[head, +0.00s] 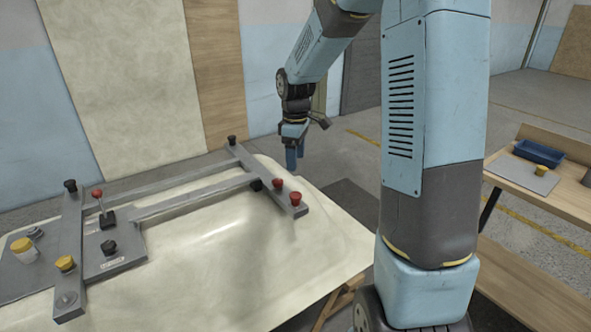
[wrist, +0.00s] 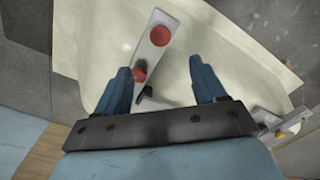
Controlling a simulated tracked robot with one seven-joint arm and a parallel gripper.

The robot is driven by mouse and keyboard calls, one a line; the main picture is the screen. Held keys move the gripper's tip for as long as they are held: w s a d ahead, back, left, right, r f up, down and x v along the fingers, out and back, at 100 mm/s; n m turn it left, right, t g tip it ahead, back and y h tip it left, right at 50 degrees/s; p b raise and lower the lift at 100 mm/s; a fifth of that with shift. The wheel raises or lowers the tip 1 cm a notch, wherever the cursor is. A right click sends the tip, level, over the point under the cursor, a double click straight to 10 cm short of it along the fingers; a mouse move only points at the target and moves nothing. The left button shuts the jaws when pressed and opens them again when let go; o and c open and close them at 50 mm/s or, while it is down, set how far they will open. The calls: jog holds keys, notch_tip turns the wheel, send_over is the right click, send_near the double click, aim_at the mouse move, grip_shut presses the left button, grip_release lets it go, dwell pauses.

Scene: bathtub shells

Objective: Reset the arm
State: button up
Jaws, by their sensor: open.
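My gripper (head: 291,158) hangs from my blue arm above the far edge of the cream bathtub shell (head: 235,235), pointing down. In the wrist view its two blue fingers (wrist: 161,88) are spread apart with nothing between them that they touch. Below them lie the shell (wrist: 215,50) and a grey bar (wrist: 152,45) of the metal frame with red knobs (wrist: 160,35).
The grey frame (head: 180,192) lies across the shell, with a red-topped lever (head: 97,194) and black and yellow knobs. A wooden side table (head: 560,195) with a blue tray (head: 538,152) stands at the right. Boards lean on the back wall. Open air surrounds the gripper.

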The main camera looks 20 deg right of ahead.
jog(key=s+r+m+t, duration=0.3)
jog(key=s+r+m, duration=0.2)
jog(key=s+r, duration=0.8)
jog(key=s+r+m+t, duration=0.1)
jog(key=s+m, duration=0.2)
jog(key=s, duration=0.4)
jog(key=s+d+r+m+t, duration=0.1)
jog(key=s+r+m, duration=0.1)
jog(key=s, duration=0.6)
jog(key=shift+s+m+t, duration=0.15)
jog(key=shift+m+t, duration=0.15)
jog(key=shift+m, duration=0.3)
jog(key=shift+r, duration=0.1)
